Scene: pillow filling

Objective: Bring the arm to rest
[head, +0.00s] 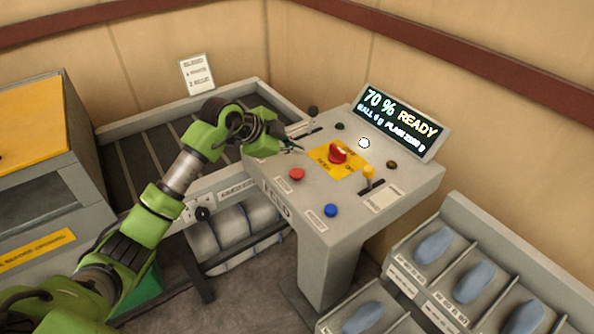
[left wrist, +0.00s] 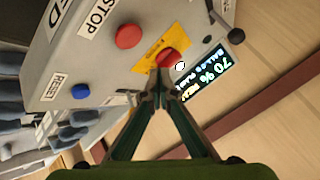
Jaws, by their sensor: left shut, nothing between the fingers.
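My left arm (head: 158,200) is green and reaches from the lower left to the grey control console (head: 268,170). My left gripper (head: 296,147) is shut and empty above the console's left part. In the left wrist view its two fingers (left wrist: 155,98) meet at the tips, with the red knob on a yellow plate (left wrist: 168,58) beyond them. In the head view the red knob (head: 338,154) sits right of the gripper. A red button (head: 297,174) lies just below the fingertips. I cannot tell whether the fingers touch anything. My right gripper is not in view.
A display (head: 402,122) reads 70 % READY. A blue button (head: 331,210) and a yellow-topped lever (head: 369,173) are on the console. Bins with blue-grey pieces (head: 474,282) stand at lower right. A slatted conveyor (head: 150,150) and a grey machine (head: 75,120) are at left.

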